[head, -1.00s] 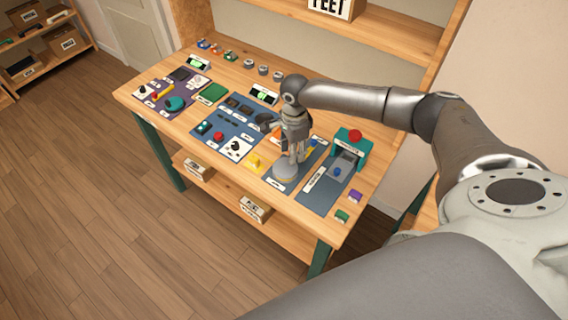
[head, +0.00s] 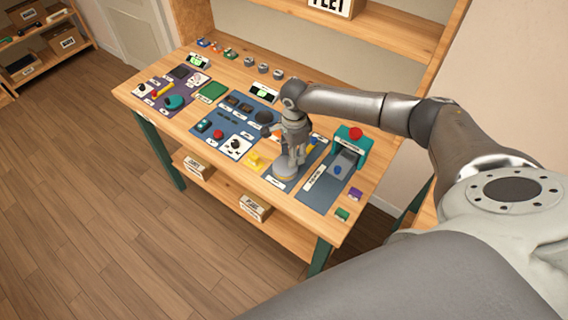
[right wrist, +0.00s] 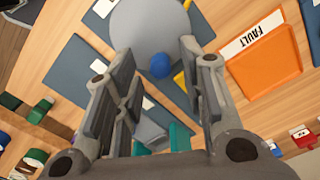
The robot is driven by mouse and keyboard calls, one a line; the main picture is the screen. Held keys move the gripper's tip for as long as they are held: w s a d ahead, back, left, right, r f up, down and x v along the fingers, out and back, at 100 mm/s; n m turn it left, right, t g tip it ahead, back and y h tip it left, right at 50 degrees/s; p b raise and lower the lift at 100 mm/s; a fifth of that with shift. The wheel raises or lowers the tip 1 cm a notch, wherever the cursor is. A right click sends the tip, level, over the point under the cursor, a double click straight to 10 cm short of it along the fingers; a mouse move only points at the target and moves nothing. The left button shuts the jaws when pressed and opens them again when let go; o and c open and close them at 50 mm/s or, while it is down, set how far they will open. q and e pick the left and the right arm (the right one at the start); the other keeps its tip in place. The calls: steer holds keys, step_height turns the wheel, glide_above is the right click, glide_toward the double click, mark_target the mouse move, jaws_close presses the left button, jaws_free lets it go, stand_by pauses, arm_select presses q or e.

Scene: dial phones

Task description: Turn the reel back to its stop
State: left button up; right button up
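The reel (right wrist: 158,28) is a grey disc with a blue knob (right wrist: 160,65) near its edge in the right wrist view. In the head view the reel (head: 287,174) sits on a blue panel near the table's front, partly covered by my right gripper (head: 287,160). In the right wrist view the right gripper (right wrist: 166,68) is open, with its fingers to the left and right of the knob. No contact with the knob is visible, and the depth gap is unclear. Yellow marks show at the disc's edge. My left gripper is not in view.
An orange FAULT tray (right wrist: 262,62) lies beside the reel. A teal device with a red button (head: 355,133) stands to the right. Panels with switches and knobs (head: 236,147) fill the table to the left. Purple (head: 355,194) and green (head: 342,214) blocks lie at the right front.

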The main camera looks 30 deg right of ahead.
steer(key=shift+f+b, duration=0.3)
steer(key=shift+f, duration=0.6)
steer(key=shift+r+p, duration=0.2)
steer(key=shift+p, duration=0.55)
steer(key=c, duration=0.7)
